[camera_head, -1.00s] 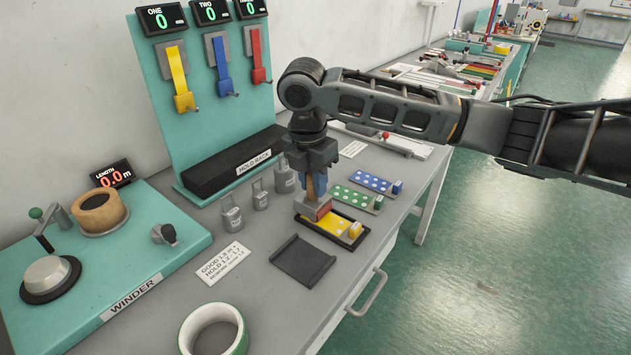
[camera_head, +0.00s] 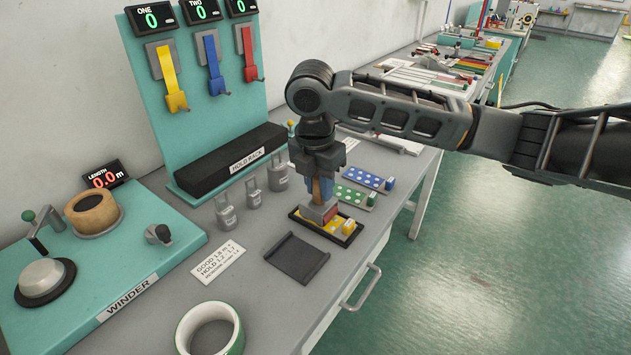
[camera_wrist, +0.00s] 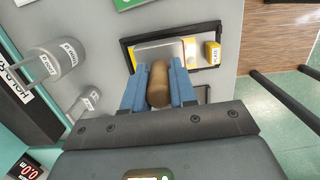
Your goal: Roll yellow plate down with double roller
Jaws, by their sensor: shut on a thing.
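The yellow plate (camera_head: 333,228) lies in a black-rimmed tray on the bench, mostly covered by the roller in both views. A small yellow block stands at its right end; it also shows in the wrist view (camera_wrist: 213,53). My gripper (camera_head: 320,190) points straight down over the tray, shut on the wooden handle (camera_wrist: 158,84) of the double roller.
A green dotted plate (camera_head: 355,196) and a blue dotted plate (camera_head: 370,179) lie just behind. An empty dark tray (camera_head: 297,258) is in front. Metal weights (camera_head: 253,193) stand to the left.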

